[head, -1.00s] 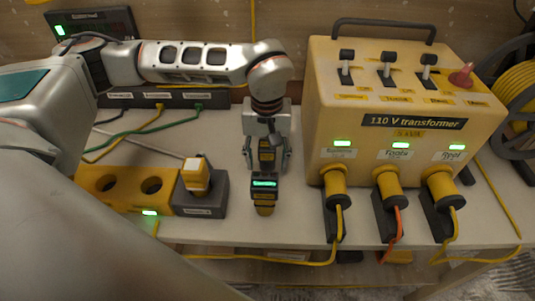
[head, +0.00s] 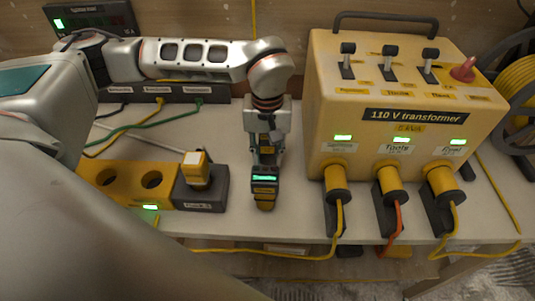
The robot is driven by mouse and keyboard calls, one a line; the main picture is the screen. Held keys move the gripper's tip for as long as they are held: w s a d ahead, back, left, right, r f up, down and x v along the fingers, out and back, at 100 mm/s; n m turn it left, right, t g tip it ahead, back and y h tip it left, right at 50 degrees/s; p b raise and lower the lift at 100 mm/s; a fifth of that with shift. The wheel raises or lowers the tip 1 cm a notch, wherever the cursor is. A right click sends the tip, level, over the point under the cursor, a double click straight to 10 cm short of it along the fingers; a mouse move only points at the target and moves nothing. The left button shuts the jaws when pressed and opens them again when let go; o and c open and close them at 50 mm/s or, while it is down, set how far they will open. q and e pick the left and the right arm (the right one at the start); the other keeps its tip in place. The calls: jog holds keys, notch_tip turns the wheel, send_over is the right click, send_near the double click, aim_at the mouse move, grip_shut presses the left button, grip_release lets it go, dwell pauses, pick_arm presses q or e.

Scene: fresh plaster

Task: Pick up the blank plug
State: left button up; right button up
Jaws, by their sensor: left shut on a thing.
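My left gripper (head: 265,158) points down near the front of the bench and is shut on a dark device (head: 265,187) with a green lit display and a yellow lower end. The device is upright near the bench's front edge; I cannot tell if it touches the bench. A yellow plug with a pale top (head: 197,169) sits in a dark grey block (head: 208,199) to the left, apart from the gripper. No readable label shows which of the two is the blank plug. My right gripper is not in view.
A yellow 110 V transformer (head: 418,116) with three plugged leads stands right of the gripper. A yellow block with two round holes (head: 120,195) lies left. A dark socket strip (head: 172,96) and loose cables lie behind. A cable reel (head: 518,95) is far right.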

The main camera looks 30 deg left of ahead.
pick_arm(q)
notch_tip(320, 180, up, 20)
jog(key=p, duration=0.1)
jog(key=shift+f, duration=0.2)
dwell(0.4)
